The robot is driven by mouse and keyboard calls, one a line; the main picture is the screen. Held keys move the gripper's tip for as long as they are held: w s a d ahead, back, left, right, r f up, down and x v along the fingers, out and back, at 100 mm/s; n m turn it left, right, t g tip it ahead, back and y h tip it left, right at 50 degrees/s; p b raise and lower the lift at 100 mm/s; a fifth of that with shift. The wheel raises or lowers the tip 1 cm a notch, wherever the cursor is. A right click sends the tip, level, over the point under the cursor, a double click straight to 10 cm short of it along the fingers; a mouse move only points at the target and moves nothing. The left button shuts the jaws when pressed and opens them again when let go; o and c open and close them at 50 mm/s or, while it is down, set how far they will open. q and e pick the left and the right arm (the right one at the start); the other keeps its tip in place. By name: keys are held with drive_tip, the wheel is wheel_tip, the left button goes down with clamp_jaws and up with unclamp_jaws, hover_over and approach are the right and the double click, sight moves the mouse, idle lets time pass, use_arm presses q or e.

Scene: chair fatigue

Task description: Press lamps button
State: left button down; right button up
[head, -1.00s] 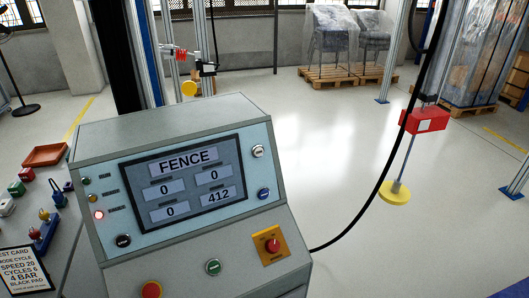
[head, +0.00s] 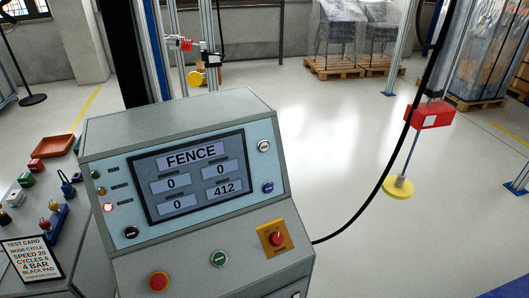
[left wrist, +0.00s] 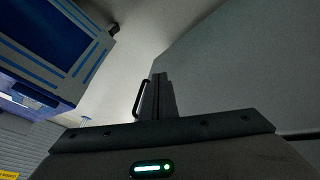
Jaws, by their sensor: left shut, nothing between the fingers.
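The grey console's light blue panel (head: 190,248) has several buttons in the head view. A white button (head: 263,146) and a blue button (head: 268,186) sit right of the screen. A black button (head: 131,233) sits below left of it. A green button (head: 219,258) and a red button (head: 159,282) are on the lower slope. Their labels are too small to read, so I cannot tell which is for lamps. Three lamps line the left edge; the red lamp (head: 108,207) is lit. My left gripper (left wrist: 159,78) is shut and empty in the left wrist view, touching no button there. My right gripper is out of view.
The screen (head: 190,176) reads FENCE, with 412 at lower right. A red emergency knob (head: 277,239) sits on a yellow plate. A test card (head: 31,262) and small coloured parts lie on the left table. A black cable (head: 375,195) hangs at right; open floor lies behind.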

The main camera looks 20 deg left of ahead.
use_arm(q)
drive_tip(key=w+d+r+n+t+h+p, duration=0.1)
drive_tip(key=w+d+r+n+t, duration=0.2)
drive_tip(key=w+r, duration=0.7)
drive_tip(key=w+d+r+n+t+h, duration=0.25)
drive_tip(key=w+r, duration=0.25)
drive_tip(key=r, duration=0.9)
drive_tip(key=w+d+r+n+t+h+p, duration=0.1)
drive_tip(key=w+d+r+n+t, duration=0.3)
drive_tip(key=w+r, duration=0.6)
drive_tip(key=w+a+r+n+t+y, duration=0.1)
drive_tip(key=a+r+n+y, duration=0.1)
drive_tip(key=r+n, duration=0.6)
drive_tip(key=w+a+r+n+t+y+p, duration=0.1)
drive_tip(key=w+a+r+n+t+y, duration=0.1)
drive_tip(key=r+n+y, duration=0.3)
drive_tip(key=w+a+r+n+t+y, duration=0.1)
drive_tip(key=a+r+n+t+y, duration=0.1)
drive_tip(key=r+n, duration=1.1)
wheel_tip(320, 180, up, 7)
drive_tip(key=shift+w+a+f+y, duration=0.15)
drive_tip(key=shift+w+a+y, duration=0.1)
drive_tip(key=shift+a+y, duration=0.65)
drive_tip(key=shift+a, duration=0.15)
drive_tip(key=shift+w, duration=0.1)
